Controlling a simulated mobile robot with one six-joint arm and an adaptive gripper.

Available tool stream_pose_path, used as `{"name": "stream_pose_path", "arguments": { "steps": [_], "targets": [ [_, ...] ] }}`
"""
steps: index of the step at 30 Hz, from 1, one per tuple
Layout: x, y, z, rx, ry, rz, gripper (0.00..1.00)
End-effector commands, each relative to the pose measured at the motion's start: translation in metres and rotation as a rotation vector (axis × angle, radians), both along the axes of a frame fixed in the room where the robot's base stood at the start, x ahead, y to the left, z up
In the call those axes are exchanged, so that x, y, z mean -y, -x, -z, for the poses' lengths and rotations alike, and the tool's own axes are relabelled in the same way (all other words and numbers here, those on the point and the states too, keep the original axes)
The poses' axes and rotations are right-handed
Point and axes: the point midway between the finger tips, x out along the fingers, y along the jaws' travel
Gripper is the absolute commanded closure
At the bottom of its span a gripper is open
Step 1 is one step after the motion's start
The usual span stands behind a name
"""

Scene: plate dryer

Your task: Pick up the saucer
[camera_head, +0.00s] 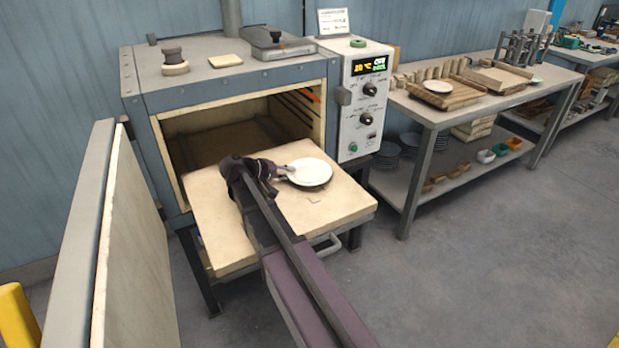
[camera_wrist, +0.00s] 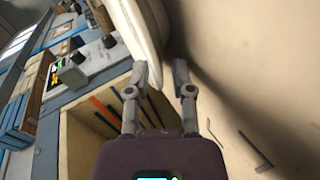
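A round white saucer (camera_head: 311,172) lies on the pulled-out pale shelf (camera_head: 330,212) in front of the open dryer. In the wrist view the saucer (camera_wrist: 138,25) shows edge-on at the top, its rim reaching down to the fingertips. My gripper (camera_head: 285,172) is low over the shelf at the saucer's left edge. In the wrist view my gripper (camera_wrist: 161,75) has its two fingers apart. The near rim seems to lie between the fingertips, close to the left finger. I cannot tell whether either finger touches it.
The dryer (camera_head: 240,90) stands behind the shelf, with its control panel (camera_head: 365,100) to the right. The open door (camera_head: 120,240) stands at the left. A workbench (camera_head: 430,118) at the right holds wooden boards and another white dish (camera_head: 437,86). The floor in front is clear.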

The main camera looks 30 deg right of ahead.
Motion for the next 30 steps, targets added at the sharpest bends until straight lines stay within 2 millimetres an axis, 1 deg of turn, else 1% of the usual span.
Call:
{"name": "stream_pose_path", "arguments": {
  "steps": [16,17,18,19,30],
  "targets": [
    [0.0006,-0.0001,-0.0001,0.000,0.000,0.000,0.70],
    [0.0006,-0.0001,-0.0001,0.000,0.000,0.000,0.79],
    [0.0006,-0.0001,-0.0001,0.000,0.000,0.000,0.91],
    [0.0006,-0.0001,-0.0001,0.000,0.000,0.000,0.99],
    [0.0007,0.0000,-0.0003,0.000,0.000,0.000,1.00]
  ]
}}
